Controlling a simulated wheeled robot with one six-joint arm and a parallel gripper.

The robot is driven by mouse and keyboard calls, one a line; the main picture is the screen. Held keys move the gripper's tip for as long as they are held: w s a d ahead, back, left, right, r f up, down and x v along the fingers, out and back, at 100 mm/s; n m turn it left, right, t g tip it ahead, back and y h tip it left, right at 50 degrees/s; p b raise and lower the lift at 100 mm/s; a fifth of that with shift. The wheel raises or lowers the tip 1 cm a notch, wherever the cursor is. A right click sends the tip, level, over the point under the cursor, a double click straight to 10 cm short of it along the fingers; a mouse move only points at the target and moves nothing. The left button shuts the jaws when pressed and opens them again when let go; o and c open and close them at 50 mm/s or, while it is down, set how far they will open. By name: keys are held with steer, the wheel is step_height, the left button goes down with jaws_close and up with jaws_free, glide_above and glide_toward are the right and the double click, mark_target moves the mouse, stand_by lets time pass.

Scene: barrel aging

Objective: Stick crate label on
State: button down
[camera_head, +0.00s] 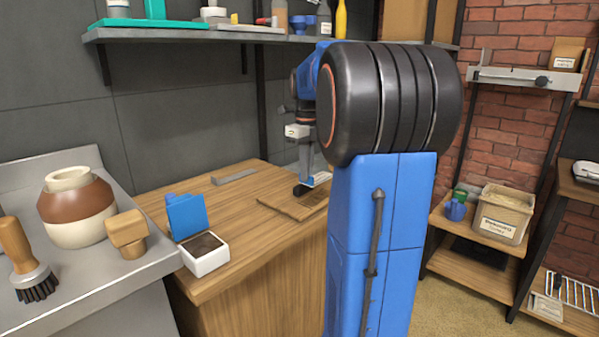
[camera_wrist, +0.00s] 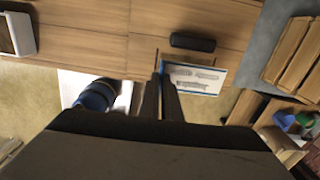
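The crate label is a white card with printed lines and a blue border. In the wrist view the label (camera_wrist: 198,79) extends right from my fingertips, with its blue left edge at the fingers. My gripper (camera_wrist: 162,80) has its two fingers close together on that edge. In the head view my gripper (camera_head: 306,168) is low over the far right of the wooden counter, with the label (camera_head: 320,179) beside it. A wooden slatted piece (camera_head: 284,205) lies under it. A dark rounded bar (camera_wrist: 193,42) is on the wood just beyond the label. My arm hides part of the area.
A white box with a blue lid (camera_head: 205,253) stands on the counter (camera_head: 245,222), left of the slatted piece. A grey flat bar (camera_head: 234,176) lies behind. A shelf (camera_head: 180,34) hangs above. The counter's middle is mostly clear. A labelled bin (camera_head: 502,213) stands on the right rack.

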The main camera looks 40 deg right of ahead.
mark_target(306, 184)
steer(key=shift+f, duration=0.15)
steer(key=shift+f, duration=2.95)
steer(key=shift+f, duration=0.45)
steer(key=c, duration=1.9)
jaws_free()
steer(key=shift+r, duration=0.15)
step_height(306, 184, up, 17)
